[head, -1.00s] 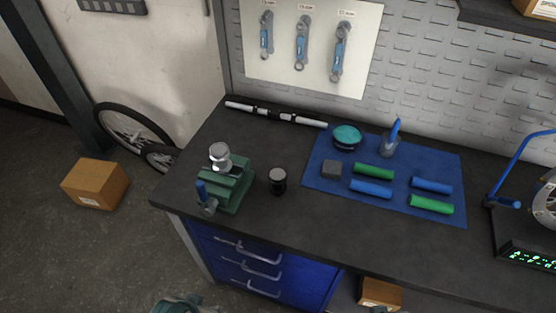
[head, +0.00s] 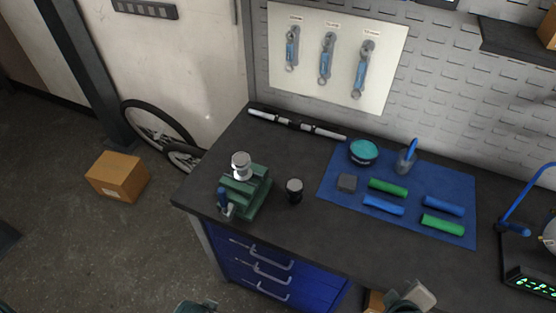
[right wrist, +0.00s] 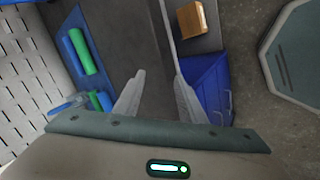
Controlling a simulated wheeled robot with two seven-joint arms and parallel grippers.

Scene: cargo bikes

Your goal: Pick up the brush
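The brush (head: 411,147) has a blue handle and stands tilted in a small grey cup (head: 404,163) at the back of the blue mat (head: 333,190); its lower end is hidden in the cup. My right gripper (head: 412,298) shows at the bottom edge of the head view, in front of the bench and well apart from the brush. In the right wrist view its two fingers (right wrist: 158,98) are spread with nothing between them. No left gripper fingers show; only a teal part of mine is at the bottom edge of the head view.
A green vise (head: 246,190) and a dark jar (head: 294,190) stand left. The bench front is clear.

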